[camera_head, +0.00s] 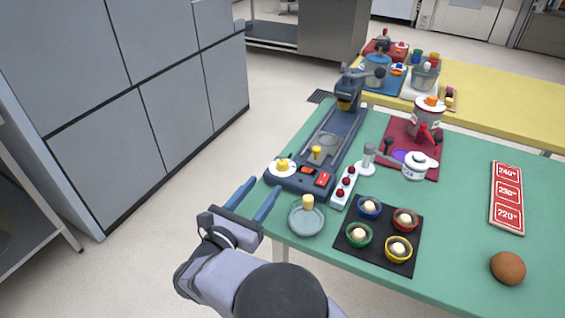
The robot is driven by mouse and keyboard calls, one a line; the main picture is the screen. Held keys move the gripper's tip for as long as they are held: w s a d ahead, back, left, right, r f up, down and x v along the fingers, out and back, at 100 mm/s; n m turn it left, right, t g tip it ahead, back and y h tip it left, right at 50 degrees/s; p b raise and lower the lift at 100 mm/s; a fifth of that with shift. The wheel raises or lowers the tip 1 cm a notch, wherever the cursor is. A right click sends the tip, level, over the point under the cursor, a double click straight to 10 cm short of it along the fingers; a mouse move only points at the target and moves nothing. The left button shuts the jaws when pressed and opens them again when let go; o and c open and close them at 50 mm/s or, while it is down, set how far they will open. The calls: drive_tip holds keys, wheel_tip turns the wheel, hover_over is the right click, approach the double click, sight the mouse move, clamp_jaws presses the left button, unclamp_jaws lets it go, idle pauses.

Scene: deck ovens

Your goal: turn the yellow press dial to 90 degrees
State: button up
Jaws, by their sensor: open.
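A dark blue press (343,128) stands at the left edge of the green table. On its near end is a round white dial with a yellow knob (283,166). The knob's exact angle is too small to read. My gripper (267,184) is open and empty, with two blue fingers apart. In the picture its fingertips are just below and left of the dial, and not clearly touching it. A second yellow knob (316,153) stands upright farther back on the press.
A red mat (398,132) holds pots. A brown egg (508,268) lies at the right.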

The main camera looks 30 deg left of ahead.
sight(280, 166)
drive_tip(key=w+p, duration=0.1)
drive_tip(key=w, duration=1)
drive_tip(key=shift+w, duration=0.3)
drive_tip(key=shift+c, duration=0.7)
drive_tip(key=c, duration=0.9)
